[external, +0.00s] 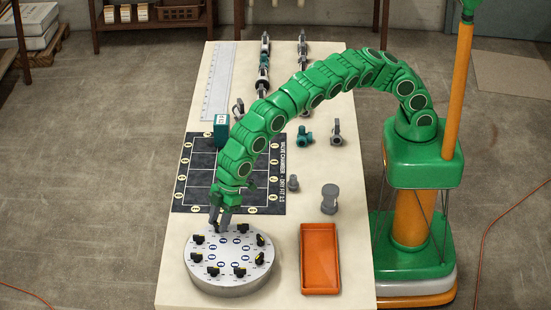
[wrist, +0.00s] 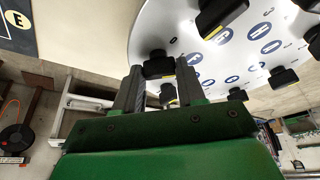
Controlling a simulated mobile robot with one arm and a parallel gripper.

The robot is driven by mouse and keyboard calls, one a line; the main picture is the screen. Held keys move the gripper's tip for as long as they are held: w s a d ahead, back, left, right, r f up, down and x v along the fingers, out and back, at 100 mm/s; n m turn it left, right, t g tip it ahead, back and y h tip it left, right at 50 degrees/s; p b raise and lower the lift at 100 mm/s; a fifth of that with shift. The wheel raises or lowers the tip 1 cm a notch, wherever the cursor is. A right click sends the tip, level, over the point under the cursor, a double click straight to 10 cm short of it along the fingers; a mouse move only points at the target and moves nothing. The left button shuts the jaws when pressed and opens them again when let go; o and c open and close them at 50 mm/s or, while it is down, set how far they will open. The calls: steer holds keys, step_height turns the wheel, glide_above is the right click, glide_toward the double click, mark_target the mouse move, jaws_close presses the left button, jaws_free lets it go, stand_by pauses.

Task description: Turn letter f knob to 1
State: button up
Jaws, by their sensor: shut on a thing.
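My gripper (external: 217,224) points down at the far-left edge of a round silver knob plate (external: 228,286). In the wrist view my gripper's two fingers (wrist: 160,72) stand on either side of a black knob (wrist: 158,66) and are shut on it. Its letter and the number it points at cannot be read here. Other black knobs with yellow marks, such as one at the front (external: 239,272) and one at the left (external: 198,239), sit around the plate. Blue discs with letters (wrist: 260,31) lie inside the ring; most are too small or tilted to read.
An orange tray (external: 304,290) lies right of the plate. A dark valve chart mat (external: 180,207) lies behind it, with a teal block (external: 222,130) at its far edge. Grey fittings (external: 329,198) and valves (external: 304,137) stand on the table's right side. A white ruler (external: 219,80) lies at the back.

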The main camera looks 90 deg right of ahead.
steer(key=shift+a+m+t+h, duration=0.1)
steer(key=shift+m+t+h, duration=0.25)
steer(key=shift+m, duration=0.95)
steer(key=o, duration=1.1)
steer(key=shift+c, duration=0.2)
steer(key=shift+s+r, duration=0.1)
steer(key=shift+r, duration=0.1)
steer(key=v, duration=0.7)
steer(key=shift+r, duration=0.3)
